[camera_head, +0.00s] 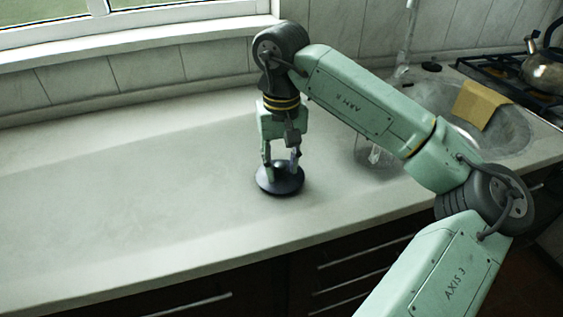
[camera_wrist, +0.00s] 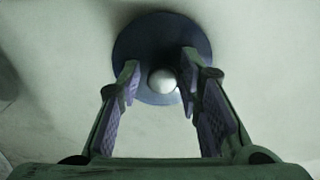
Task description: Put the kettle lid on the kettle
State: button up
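The dark blue round lid (camera_head: 280,181) lies on the counter below my gripper, around the middle of the head view. In the wrist view, the lid (camera_wrist: 137,39) shows a pale round knob (camera_wrist: 162,82) at its near part. My gripper (camera_head: 281,167) points straight down over the lid. Its fingers (camera_wrist: 160,77) stand open on either side of the knob, with a gap visible on both sides. A metal kettle (camera_head: 546,70) stands on the stove at the far right, cut off by the picture edge. I cannot tell whether this lid belongs to it.
A sink (camera_head: 500,130) with a yellow cloth (camera_head: 482,104) over its edge lies right of my arm. A clear, glassy object (camera_head: 372,155) is partly hidden behind my arm. The counter (camera_head: 110,210) left of the lid is bare. Its front edge runs below the lid.

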aim_at(281, 165)
jog(key=shift+o, duration=0.2)
jog(key=shift+r, duration=0.2)
notch_tip(281, 165, up, 12)
dwell(0.4)
